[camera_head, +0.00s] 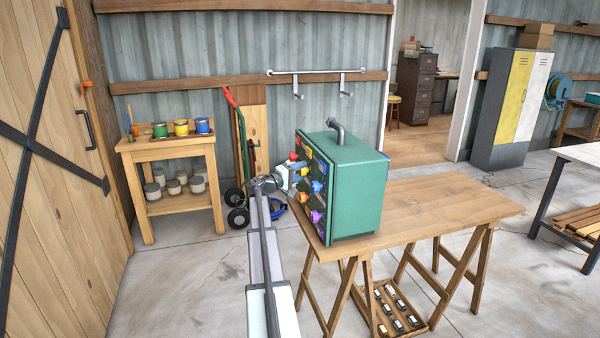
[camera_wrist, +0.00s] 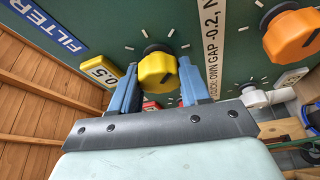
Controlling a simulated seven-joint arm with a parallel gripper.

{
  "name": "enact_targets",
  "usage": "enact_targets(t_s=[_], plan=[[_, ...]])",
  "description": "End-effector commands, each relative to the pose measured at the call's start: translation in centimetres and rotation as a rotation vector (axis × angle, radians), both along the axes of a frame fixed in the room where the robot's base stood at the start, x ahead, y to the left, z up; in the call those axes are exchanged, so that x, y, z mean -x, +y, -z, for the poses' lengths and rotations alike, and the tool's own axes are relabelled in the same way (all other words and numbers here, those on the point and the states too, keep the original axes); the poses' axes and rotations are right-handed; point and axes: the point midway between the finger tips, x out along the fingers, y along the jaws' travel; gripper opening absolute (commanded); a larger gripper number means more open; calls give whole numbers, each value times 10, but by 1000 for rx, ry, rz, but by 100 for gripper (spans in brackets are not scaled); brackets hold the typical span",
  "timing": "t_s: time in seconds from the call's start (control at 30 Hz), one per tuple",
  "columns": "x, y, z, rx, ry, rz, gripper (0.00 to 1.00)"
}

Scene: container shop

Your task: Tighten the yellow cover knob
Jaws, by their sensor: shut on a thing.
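The yellow knob (camera_wrist: 156,71) sits on the face of a dark green panel (camera_wrist: 120,22) in the wrist view. Short white tick marks ring it. My gripper (camera_wrist: 159,66) has its two blue fingers on either side of the knob and is shut on it. The fingers cover parts of its sides. In the head view the green machine box (camera_head: 354,192) stands on a wooden trestle table (camera_head: 440,205). My arm reaches its knobbed left face there, and the gripped knob is hard to make out.
An orange knob (camera_wrist: 292,37) is on the panel to the right. A white-ended lever (camera_wrist: 262,97) sticks out below it. A yellow "0.5" tag (camera_wrist: 99,75) and a red part (camera_wrist: 151,104) are close to the fingers. A paint-pot stand (camera_head: 170,150) is at left.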

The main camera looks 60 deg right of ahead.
Motion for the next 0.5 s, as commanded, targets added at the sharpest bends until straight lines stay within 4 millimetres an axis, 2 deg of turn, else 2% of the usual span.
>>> enact_targets(t_s=[0.07,0.1,0.33,0.5], plan=[[1,-1,0,0,0,2,16],[1,-1,0,0,0,2,48],[0,-1,0,-1,1,1,70],[0,0,0,-1,1,1,72]])
